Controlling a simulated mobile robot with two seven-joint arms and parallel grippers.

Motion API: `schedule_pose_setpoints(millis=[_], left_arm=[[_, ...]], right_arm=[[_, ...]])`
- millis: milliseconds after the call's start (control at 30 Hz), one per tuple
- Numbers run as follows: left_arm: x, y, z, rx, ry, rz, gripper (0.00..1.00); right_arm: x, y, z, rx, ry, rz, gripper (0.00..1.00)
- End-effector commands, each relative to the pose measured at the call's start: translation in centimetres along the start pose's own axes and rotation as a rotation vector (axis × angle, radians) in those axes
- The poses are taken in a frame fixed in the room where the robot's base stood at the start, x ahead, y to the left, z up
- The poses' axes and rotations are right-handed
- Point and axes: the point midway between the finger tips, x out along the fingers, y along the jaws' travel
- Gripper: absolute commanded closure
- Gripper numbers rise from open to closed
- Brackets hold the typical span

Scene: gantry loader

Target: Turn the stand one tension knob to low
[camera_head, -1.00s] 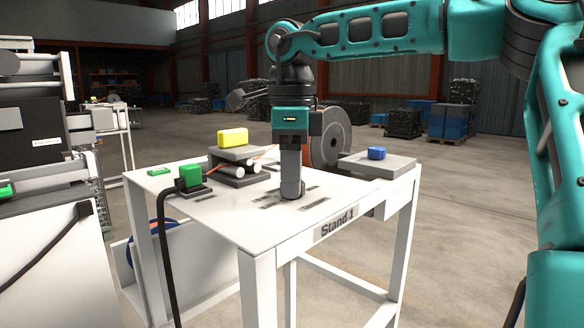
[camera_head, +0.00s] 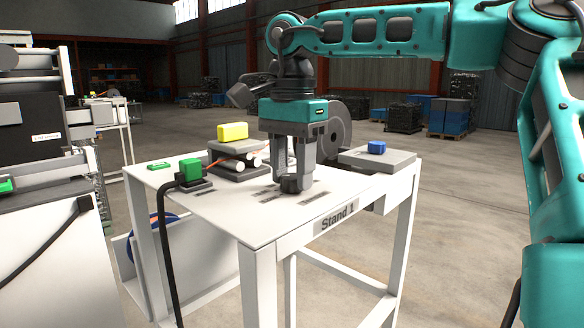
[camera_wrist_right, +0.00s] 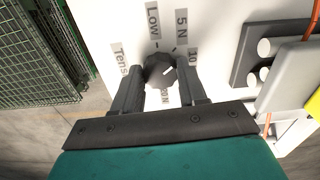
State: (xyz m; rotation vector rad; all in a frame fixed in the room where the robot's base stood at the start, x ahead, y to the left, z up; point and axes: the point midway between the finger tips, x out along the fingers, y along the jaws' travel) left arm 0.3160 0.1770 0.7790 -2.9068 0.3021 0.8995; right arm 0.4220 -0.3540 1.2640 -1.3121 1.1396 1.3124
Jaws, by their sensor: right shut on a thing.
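The stand one tension knob (camera_wrist_right: 158,68) is a dark, ribbed round knob on the white top of Stand 1 (camera_head: 215,208). In the right wrist view it sits between the fingertips of my right gripper (camera_wrist_right: 163,78), which is shut on it. Its short white mark points right and slightly up, roughly toward the "10" label (camera_wrist_right: 194,54). The "Low" label (camera_wrist_right: 153,19) is above the knob and "5 N" (camera_wrist_right: 182,30) is above right. The head view shows my right gripper (camera_head: 293,180) pointing straight down at the knob. My left gripper is not in view.
Behind and left of the knob are a yellow block (camera_head: 233,132) on a grey fixture and a green connector (camera_head: 190,170) with a black cable. A blue block (camera_head: 377,147) lies on a grey plate at right. A grinding-type wheel (camera_head: 331,128) stands behind the gripper.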

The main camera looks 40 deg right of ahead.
Motion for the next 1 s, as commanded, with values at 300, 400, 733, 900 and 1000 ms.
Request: schedule_pose_setpoints(millis=[300,400,733,900,1000], left_arm=[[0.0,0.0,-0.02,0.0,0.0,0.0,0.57],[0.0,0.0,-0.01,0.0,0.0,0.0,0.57],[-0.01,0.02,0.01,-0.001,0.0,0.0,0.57],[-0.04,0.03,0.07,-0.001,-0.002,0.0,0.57],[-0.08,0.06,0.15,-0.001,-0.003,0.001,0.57]], right_arm=[[-0.04,-0.01,0.0,-0.302,0.0,-0.002,0.89],[-0.05,0.0,0.01,-0.397,0.0,-0.003,0.89],[-0.07,0.05,0.0,-0.687,0.0,-0.002,0.89],[-0.08,0.05,-0.01,-0.8,0.001,-0.002,0.89],[-0.08,0.05,-0.02,-0.851,0.001,-0.002,0.89]])
